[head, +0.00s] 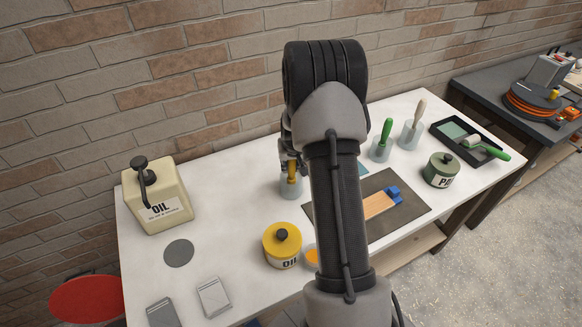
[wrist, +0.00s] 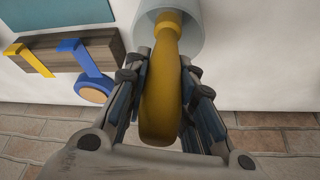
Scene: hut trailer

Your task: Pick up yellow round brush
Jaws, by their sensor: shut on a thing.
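The yellow round brush (head: 292,170) stands handle up in a pale grey cup (head: 290,188) near the back of the white table. My gripper (head: 291,158) is above the cup, at the brush handle, partly hidden behind my arm. In the wrist view my gripper (wrist: 168,95) has its fingers on both sides of the yellow handle of the brush (wrist: 163,90), shut on it. The brush's lower end is inside the cup (wrist: 190,14), so its bristles are hidden.
A green brush (head: 385,135) and a pale-handled brush (head: 418,112) stand in cups to the right. A yellow oil tin (head: 282,250), a cream oil can (head: 165,210) and a green pot (head: 440,172) stand on the table (head: 230,165). The brick wall is close behind.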

